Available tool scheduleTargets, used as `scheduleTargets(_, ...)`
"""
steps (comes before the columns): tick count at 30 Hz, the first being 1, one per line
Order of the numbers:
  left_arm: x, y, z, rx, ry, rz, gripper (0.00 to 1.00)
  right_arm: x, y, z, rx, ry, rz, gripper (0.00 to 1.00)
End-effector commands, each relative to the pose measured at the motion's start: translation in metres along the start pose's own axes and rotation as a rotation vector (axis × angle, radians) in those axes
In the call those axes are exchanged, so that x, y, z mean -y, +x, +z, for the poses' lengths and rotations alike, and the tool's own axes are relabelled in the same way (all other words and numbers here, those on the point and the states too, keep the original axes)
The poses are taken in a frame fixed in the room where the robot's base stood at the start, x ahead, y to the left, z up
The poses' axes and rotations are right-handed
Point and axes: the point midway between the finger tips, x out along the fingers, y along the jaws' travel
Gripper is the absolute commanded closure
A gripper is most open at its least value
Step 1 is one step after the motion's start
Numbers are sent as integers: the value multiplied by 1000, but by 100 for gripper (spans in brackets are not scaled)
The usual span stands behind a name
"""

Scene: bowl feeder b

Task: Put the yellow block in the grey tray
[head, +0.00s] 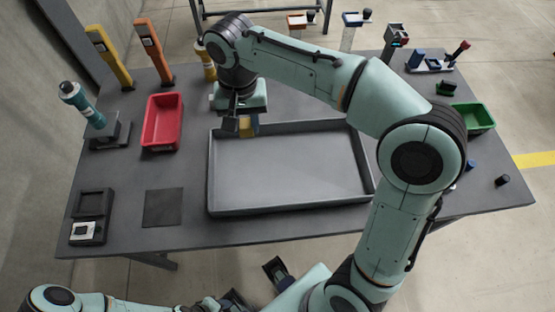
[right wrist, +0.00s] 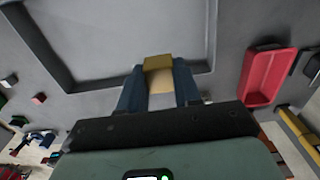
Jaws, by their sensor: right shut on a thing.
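The yellow block (head: 249,125) is between the fingers of my right gripper (head: 240,124), which is shut on it. In the right wrist view the block (right wrist: 158,66) shows between the two dark blue fingers of the gripper (right wrist: 160,88). The grey tray (head: 290,208) is wide and shallow, in the middle of the table, and its visible floor is bare. In the head view the block overlaps the tray's far rim near its far left corner; its height above the rim is hard to tell. The tray's floor (right wrist: 125,35) fills the upper part of the wrist view. My left gripper is not clearly seen.
A red bin (head: 162,122) stands left of the tray. A green bin (head: 474,118) is at the far right. A dark square mat (head: 163,207) lies front left. Orange and yellow posts stand at the back left. My right arm hangs over the tray's right side.

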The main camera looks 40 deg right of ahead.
Motion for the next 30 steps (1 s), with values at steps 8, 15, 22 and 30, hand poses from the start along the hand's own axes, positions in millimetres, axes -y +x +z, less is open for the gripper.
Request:
scheduleTargets(8, 6, 17, 1, 5, -3, -2, 57, -1, 74, 1, 5, 0, 7, 96)
scheduleTargets(15, 8, 24, -2, -2, -2, -1, 57, -1, 131, 1, 4, 1, 4, 96)
scheduleTargets(22, 8, 26, -3, -7, -1, 1, 57, -1, 153, 0, 2, 0, 3, 96)
scheduleTargets(30, 9, 30, -6, -15, 0, 2, 57, -1, 189, 0, 2, 1, 3, 96)
